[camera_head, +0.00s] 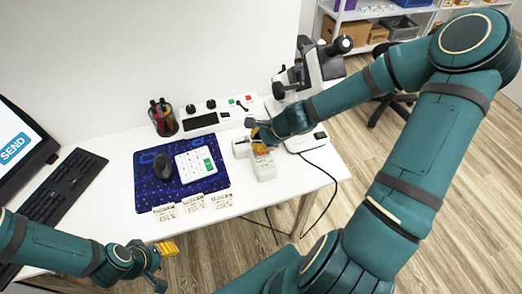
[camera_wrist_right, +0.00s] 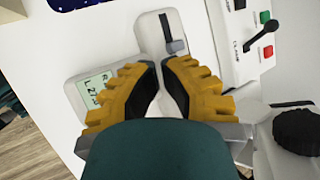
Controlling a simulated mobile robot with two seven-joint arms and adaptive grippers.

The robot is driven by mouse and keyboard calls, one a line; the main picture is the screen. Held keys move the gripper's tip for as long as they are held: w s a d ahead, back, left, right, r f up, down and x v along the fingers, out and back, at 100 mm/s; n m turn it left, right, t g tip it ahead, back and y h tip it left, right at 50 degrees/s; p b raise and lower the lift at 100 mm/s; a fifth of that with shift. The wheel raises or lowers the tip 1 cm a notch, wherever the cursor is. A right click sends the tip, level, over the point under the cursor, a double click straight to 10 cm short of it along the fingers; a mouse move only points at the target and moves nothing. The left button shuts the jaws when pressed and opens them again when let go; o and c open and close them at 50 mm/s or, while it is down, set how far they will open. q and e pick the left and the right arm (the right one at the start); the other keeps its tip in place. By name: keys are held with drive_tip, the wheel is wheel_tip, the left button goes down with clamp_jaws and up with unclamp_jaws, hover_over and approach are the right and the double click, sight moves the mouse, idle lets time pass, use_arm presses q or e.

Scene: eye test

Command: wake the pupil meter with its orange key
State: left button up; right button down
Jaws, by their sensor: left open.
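The pupil meter (camera_head: 264,168) looks to be the white hand-sized device with a small screen near the table's front right. In the right wrist view the pupil meter (camera_wrist_right: 83,88) lies at left, its screen showing "R" and "L 27" with the rest cut off by a finger. Its orange key does not show in either view. My right gripper (camera_head: 261,143) is over the meter's far end; in the wrist view its fingertips (camera_wrist_right: 160,65) nearly meet, with nothing seen between them. My left gripper (camera_head: 170,248) is open and empty, off the table's front edge.
A second white device (camera_head: 240,148) with a grey slider sits beside the meter. Behind are a control panel (camera_head: 208,118) and a microscope-like instrument (camera_head: 315,70). A blue mat (camera_head: 146,190) with mouse and keypad, several cards (camera_head: 193,203) and a pen cup (camera_head: 162,120) are left.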

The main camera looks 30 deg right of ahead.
drive_tip(key=shift+r+p, duration=2.05)
drive_tip(key=shift+r, duration=0.5)
use_arm(q)
wheel_tip(320, 180, up, 4)
drive_tip(key=shift+r, duration=0.1)
use_arm(e)
drive_tip(key=shift+f, duration=0.1)
